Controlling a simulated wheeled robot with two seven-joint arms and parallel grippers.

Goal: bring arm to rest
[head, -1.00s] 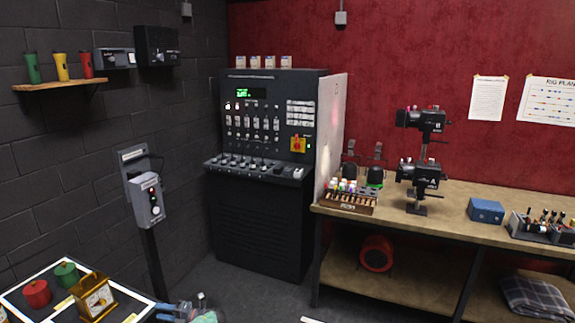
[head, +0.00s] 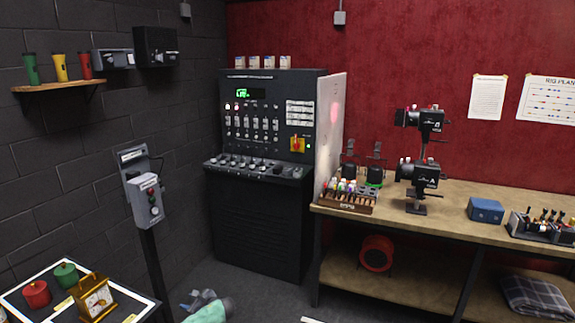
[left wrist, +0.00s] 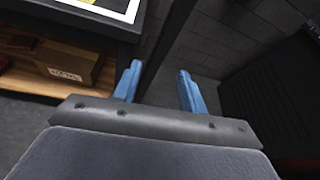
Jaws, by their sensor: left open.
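My left gripper (head: 203,296) shows at the bottom of the head view, low in front of the black console. In the left wrist view its two blue fingers (left wrist: 160,88) stand apart with nothing between them, over dark floor. The black console (head: 262,170) has a lit green display, rows of switches and a yellow switch. My right gripper is not in view.
A table (head: 20,305) at lower left holds red and green canisters and a brass clock (head: 95,297). Its edge and a shelf with a cardboard box (left wrist: 68,62) show in the left wrist view. A wooden workbench (head: 455,205) stands right. Dark floor lies between.

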